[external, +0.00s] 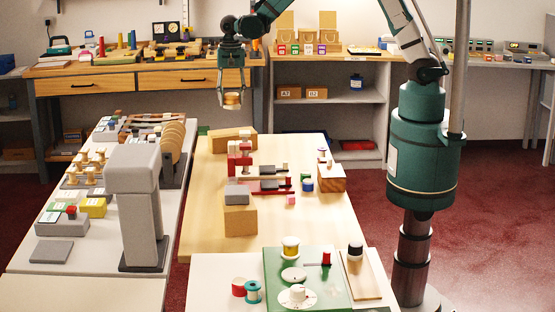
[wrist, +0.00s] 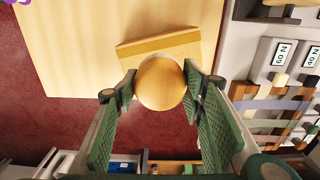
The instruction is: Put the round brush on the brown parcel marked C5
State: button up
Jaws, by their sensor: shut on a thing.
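My gripper (external: 232,92) is shut on the round brush (external: 232,100), held in the air above the far end of the middle table. In the wrist view the brush (wrist: 160,84) shows as a pale wooden disc between the two green fingers; any bristles are hidden. A brown parcel (external: 218,142) lies at the table's far end, below the gripper, and shows behind the brush in the wrist view (wrist: 185,46). Another brown parcel (external: 240,221) stands nearer, with a grey block on top. A third brown box (external: 333,184) is at the right edge. I cannot read C5 on any of them.
Red and grey devices (external: 268,184) stand mid-table. A grey column (external: 140,205) rises from the left counter, which holds several samples and stamps. A green board (external: 325,290) with spools is at the front. The table (external: 290,225) has bare wood around the parcels.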

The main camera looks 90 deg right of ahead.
dwell(0.4)
send_over(232, 132)
jog(key=shift+f, duration=3.1)
jog(key=shift+f, duration=0.1)
jog(key=shift+f, duration=1.8)
jog(key=shift+f, duration=0.15)
jog(key=o, duration=0.9)
jog(key=shift+r, duration=6.2)
